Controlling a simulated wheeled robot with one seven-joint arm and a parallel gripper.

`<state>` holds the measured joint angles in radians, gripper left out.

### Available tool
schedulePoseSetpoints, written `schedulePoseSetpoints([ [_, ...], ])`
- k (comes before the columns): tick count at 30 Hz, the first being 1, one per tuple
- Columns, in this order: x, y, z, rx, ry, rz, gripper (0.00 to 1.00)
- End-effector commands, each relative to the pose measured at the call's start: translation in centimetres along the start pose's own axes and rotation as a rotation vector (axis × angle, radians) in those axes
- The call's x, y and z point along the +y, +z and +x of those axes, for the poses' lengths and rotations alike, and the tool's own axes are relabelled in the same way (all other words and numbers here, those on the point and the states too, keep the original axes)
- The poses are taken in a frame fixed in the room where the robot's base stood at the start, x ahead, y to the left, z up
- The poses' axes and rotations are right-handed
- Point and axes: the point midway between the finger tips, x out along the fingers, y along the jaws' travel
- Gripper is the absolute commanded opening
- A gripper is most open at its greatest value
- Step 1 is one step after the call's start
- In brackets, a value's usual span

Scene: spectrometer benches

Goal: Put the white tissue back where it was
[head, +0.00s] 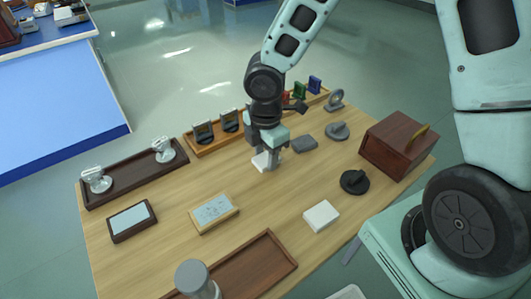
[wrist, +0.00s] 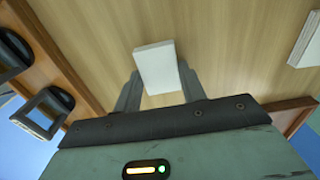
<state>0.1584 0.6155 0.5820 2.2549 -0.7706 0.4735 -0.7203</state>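The white tissue (head: 262,160) is a small flat white piece at the middle of the wooden table, low at its surface. In the wrist view the white tissue (wrist: 155,66) lies between my two fingers, with a finger against each side edge. My gripper (head: 272,158) points down with its fingertips close to the table top. In the wrist view my gripper (wrist: 160,82) looks closed on the tissue's near part. Whether the tissue still touches the table cannot be told.
A white block (head: 322,216) lies to the front right. Nearby are a grey flat block (head: 305,144), a framed tile (head: 214,212), a black round stand (head: 354,181) and a wooden box (head: 397,145). An orange-brown tray (head: 215,143) stands behind.

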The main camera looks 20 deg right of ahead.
Motion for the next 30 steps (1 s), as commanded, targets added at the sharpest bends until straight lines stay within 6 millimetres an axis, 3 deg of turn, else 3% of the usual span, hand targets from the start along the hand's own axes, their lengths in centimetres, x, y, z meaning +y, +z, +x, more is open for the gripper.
schedulePoseSetpoints([
  [1, 0.0, 0.0, 0.0, 0.0, 0.0, 0.0, 0.52],
  [2, 0.0, 0.0, 0.0, 0.0, 0.0, 0.0, 0.6],
  [3, 0.0, 0.0, 0.0, 0.0, 0.0, 0.0, 0.62],
  [14, 0.0, 0.0, -0.8, 0.0, 0.001, 0.0, 0.62],
  [30, 0.1, 0.0, -10.8, 0.0, 0.003, 0.002, 0.62],
])
